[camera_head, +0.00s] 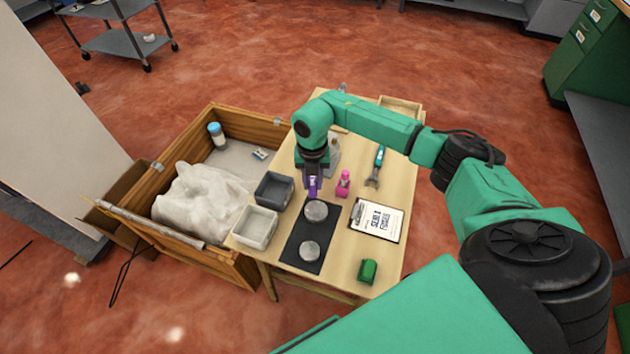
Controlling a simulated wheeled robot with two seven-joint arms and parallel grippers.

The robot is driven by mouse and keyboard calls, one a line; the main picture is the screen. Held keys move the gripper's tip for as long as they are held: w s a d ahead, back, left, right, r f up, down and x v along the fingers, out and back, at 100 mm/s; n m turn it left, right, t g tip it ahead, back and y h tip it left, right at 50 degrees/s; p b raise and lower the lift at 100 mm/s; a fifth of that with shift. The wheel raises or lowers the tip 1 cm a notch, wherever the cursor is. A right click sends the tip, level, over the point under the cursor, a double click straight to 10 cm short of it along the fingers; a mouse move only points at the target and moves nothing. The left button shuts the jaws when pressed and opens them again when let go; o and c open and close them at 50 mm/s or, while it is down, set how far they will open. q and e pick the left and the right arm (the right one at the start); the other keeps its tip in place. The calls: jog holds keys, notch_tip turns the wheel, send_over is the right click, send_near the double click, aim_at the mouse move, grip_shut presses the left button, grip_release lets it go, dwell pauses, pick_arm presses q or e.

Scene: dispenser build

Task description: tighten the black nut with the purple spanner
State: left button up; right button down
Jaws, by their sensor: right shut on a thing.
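My right gripper (313,178) points down over the middle of the wooden table, just behind the black mat. It is shut on the purple spanner (312,187), of which only a short purple part shows below the wrist. I cannot make out the black nut; my right arm covers part of the table behind the gripper. Whether the spanner touches anything is too small to tell. My left gripper is not in view.
Round grey pieces (316,211) lie on the black mat (298,262). Dark (273,190) and pale (255,228) bins stand left. A pink bottle (343,184), teal spanner (375,167), clipboard (376,220) and green block (368,271) lie right. A wooden crate (240,270) adjoins the table.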

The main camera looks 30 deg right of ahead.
jog(key=shift+w+a+m, duration=0.65)
jog(key=shift+a+m, duration=0.35)
jog(key=shift+w+a+m+b, duration=0.45)
jog(key=shift+w+a+m, duration=0.45)
jog(key=shift+m, duration=0.2)
jog(key=shift+s+r, duration=0.1)
jog(key=shift+s+d+n, duration=0.35)
jog(key=shift+n, duration=0.25)
